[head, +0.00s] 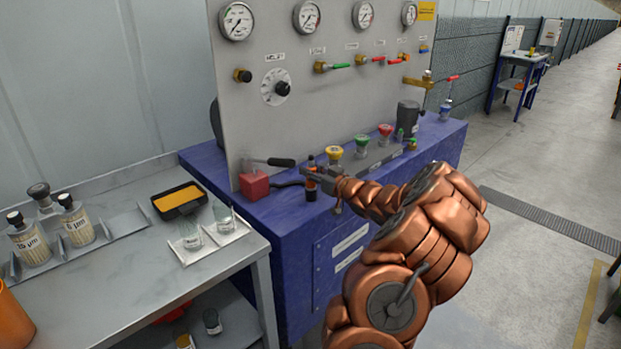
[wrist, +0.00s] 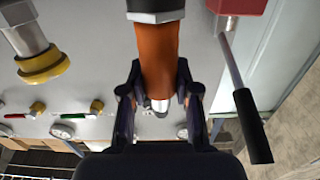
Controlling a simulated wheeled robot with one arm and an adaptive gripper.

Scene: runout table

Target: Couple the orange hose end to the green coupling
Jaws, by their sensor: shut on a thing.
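The orange hose end (head: 311,187) is upright in my gripper (head: 316,173), at the front of the blue bench, left of the couplings. In the wrist view the orange hose end (wrist: 158,50) runs between the two dark fingers of my gripper (wrist: 158,85), which are shut on it. A dark and silvery band (wrist: 155,12) shows at its far end. The green coupling (head: 362,145) stands on the bench between a yellow coupling (head: 334,153) and a red coupling (head: 385,131). It is apart from the hose end and I cannot make it out in the wrist view.
A red block (head: 254,186) with a black lever (head: 281,162) is close on the left; the lever (wrist: 250,125) also shows in the wrist view. The yellow coupling (wrist: 45,65) shows there too. The gauge panel (head: 300,100) rises behind. A grey side table (head: 130,275) holds jars and trays.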

